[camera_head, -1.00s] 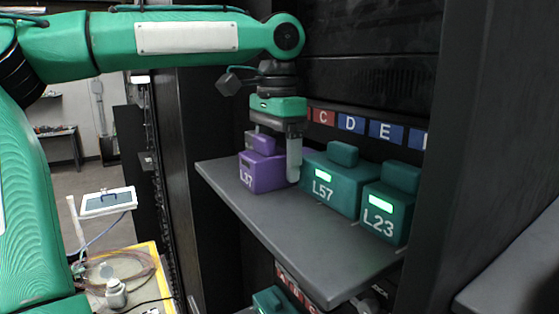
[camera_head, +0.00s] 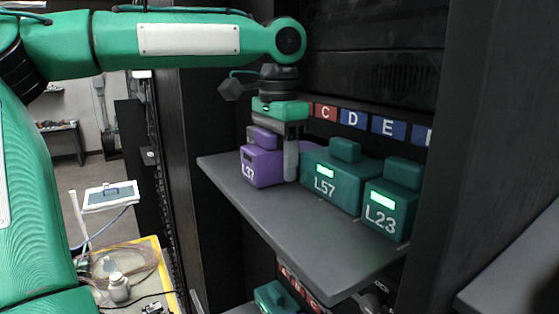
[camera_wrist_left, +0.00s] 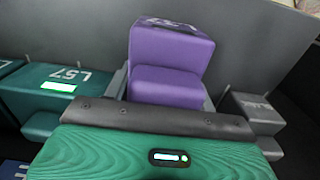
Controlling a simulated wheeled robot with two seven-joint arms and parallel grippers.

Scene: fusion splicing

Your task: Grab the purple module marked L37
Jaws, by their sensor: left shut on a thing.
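The purple module marked L37 (camera_head: 262,170) stands upright at the left end of the dark grey shelf (camera_head: 300,231). Its smaller raised block is towards the top. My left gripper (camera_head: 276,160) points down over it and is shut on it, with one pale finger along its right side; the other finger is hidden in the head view. In the left wrist view the purple module (camera_wrist_left: 170,55) sits between the grey fingers (camera_wrist_left: 163,88), and its label is seen at a steep angle. My right gripper is not in view.
The teal module L57 (camera_head: 325,185) stands close to the right of the finger, with teal L23 (camera_head: 388,213) further right. Lettered tags (camera_head: 353,119) line the rack behind. A dark rack post (camera_head: 440,150) bounds the right side. The shelf's front strip is clear.

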